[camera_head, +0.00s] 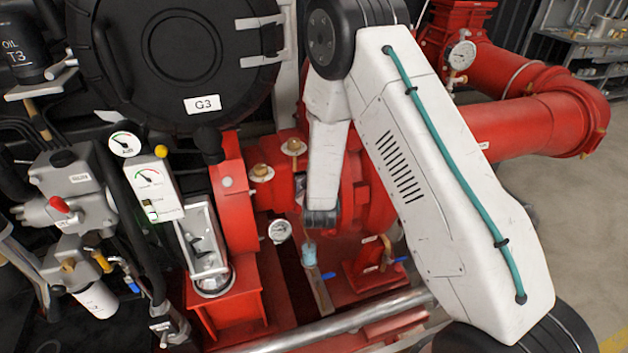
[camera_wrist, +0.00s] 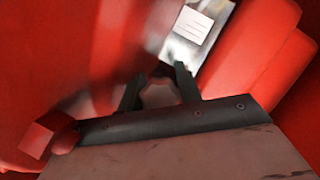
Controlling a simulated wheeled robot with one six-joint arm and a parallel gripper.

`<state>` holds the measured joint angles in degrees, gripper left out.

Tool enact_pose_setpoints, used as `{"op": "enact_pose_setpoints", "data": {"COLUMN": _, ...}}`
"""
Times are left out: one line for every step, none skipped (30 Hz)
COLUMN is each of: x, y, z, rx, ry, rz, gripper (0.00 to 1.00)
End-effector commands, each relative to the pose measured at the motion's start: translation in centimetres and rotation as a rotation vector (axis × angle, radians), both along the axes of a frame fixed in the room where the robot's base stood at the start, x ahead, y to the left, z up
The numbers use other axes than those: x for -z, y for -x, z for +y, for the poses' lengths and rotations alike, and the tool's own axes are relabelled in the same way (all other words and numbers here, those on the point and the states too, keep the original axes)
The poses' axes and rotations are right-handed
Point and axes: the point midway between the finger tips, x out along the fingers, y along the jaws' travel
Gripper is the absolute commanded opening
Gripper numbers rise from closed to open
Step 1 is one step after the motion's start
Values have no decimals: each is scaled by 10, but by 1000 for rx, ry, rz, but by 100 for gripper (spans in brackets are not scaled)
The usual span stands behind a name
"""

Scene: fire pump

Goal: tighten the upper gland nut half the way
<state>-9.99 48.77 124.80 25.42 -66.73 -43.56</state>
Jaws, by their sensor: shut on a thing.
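In the head view, my white arm reaches down in front of the red pump (camera_head: 378,200). My fingers and the gland nuts cannot be made out there.
In the wrist view, red castings crowd both sides, and a white label (camera_wrist: 193,25) lies beyond the fingers. Open floor lies at right.

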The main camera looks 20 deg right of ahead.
Motion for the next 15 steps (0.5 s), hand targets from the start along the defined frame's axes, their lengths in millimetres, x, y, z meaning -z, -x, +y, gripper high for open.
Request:
{"op": "enact_pose_setpoints", "data": {"x": 0, "y": 0, "z": 0, "rx": 0, "ry": -22, "rz": -1, "gripper": 11}}
{"op": "enact_pose_setpoints", "data": {"x": 0, "y": 0, "z": 0, "rx": 0, "ry": -31, "rz": 0, "gripper": 11}}
{"op": "enact_pose_setpoints", "data": {"x": 0, "y": 0, "z": 0, "rx": 0, "ry": -40, "rz": 0, "gripper": 11}}
{"op": "enact_pose_setpoints", "data": {"x": 0, "y": 0, "z": 0, "rx": 0, "ry": -43, "rz": 0, "gripper": 11}}
{"op": "enact_pose_setpoints", "data": {"x": 0, "y": 0, "z": 0, "rx": 1, "ry": -44, "rz": -1, "gripper": 11}}
{"op": "enact_pose_setpoints", "data": {"x": 0, "y": 0, "z": 0, "rx": 0, "ry": -43, "rz": 0, "gripper": 11}}
{"op": "enact_pose_setpoints", "data": {"x": 0, "y": 0, "z": 0, "rx": 0, "ry": -43, "rz": 0, "gripper": 11}}
{"op": "enact_pose_setpoints", "data": {"x": 0, "y": 0, "z": 0, "rx": 0, "ry": -43, "rz": 0, "gripper": 11}}
{"op": "enact_pose_setpoints", "data": {"x": 0, "y": 0, "z": 0, "rx": 0, "ry": -42, "rz": 0, "gripper": 11}}
{"op": "enact_pose_setpoints", "data": {"x": 0, "y": 0, "z": 0, "rx": 0, "ry": -42, "rz": 0, "gripper": 11}}
{"op": "enact_pose_setpoints", "data": {"x": 0, "y": 0, "z": 0, "rx": 0, "ry": -42, "rz": 0, "gripper": 11}}
{"op": "enact_pose_setpoints", "data": {"x": 0, "y": 0, "z": 0, "rx": 0, "ry": -42, "rz": 0, "gripper": 45}}
{"op": "enact_pose_setpoints", "data": {"x": 0, "y": 0, "z": 0, "rx": 1, "ry": -42, "rz": -1, "gripper": 53}}
{"op": "enact_pose_setpoints", "data": {"x": 0, "y": 0, "z": 0, "rx": 1, "ry": -42, "rz": -1, "gripper": 56}}
{"op": "enact_pose_setpoints", "data": {"x": 0, "y": 0, "z": 0, "rx": 1, "ry": -41, "rz": 0, "gripper": 56}}
